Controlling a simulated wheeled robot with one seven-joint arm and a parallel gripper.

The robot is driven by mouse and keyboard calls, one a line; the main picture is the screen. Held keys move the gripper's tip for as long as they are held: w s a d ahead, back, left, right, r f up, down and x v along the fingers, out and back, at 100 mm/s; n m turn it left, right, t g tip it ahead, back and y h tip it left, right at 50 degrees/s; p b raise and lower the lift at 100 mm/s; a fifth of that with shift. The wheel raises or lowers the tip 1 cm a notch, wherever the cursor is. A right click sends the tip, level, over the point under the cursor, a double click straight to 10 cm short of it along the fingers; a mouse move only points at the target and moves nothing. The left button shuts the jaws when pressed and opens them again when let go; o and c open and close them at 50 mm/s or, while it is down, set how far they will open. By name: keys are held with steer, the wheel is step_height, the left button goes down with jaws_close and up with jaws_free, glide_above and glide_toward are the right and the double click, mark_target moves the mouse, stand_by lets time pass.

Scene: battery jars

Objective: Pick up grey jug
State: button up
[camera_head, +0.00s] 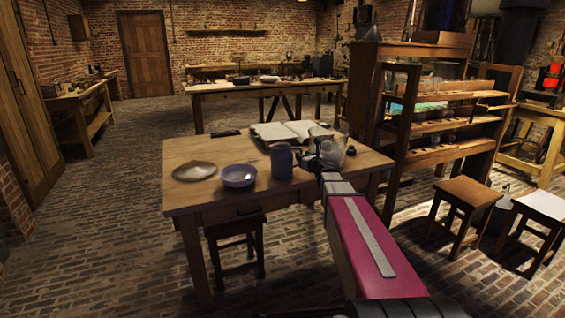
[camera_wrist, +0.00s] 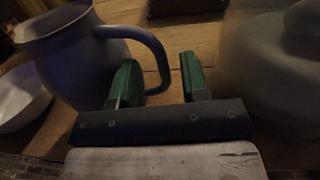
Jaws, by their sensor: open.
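The grey jug (camera_head: 281,161) looks bluish and stands upright on the wooden table (camera_head: 185,152). In the wrist view the jug (camera_wrist: 68,60) fills the left side, its curved handle pointing right. My gripper (camera_wrist: 157,66) is open with two green fingers. The outer bend of the handle shows between the fingers in the picture, with the left finger overlapping the handle's loop. I cannot tell whether they touch. In the head view my gripper (camera_head: 312,161) is just right of the jug, partly hidden by my arm.
A bowl (camera_head: 239,176) stands close left of the jug, and a shallow grey dish (camera_head: 194,171) lies farther left. An open book (camera_head: 290,132) lies behind.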

steer(key=x, duration=0.4)
steer(key=shift+w+r, duration=0.1)
steer(key=shift+w, duration=0.2)
jaws_close()
steer(key=shift+r, duration=0.1)
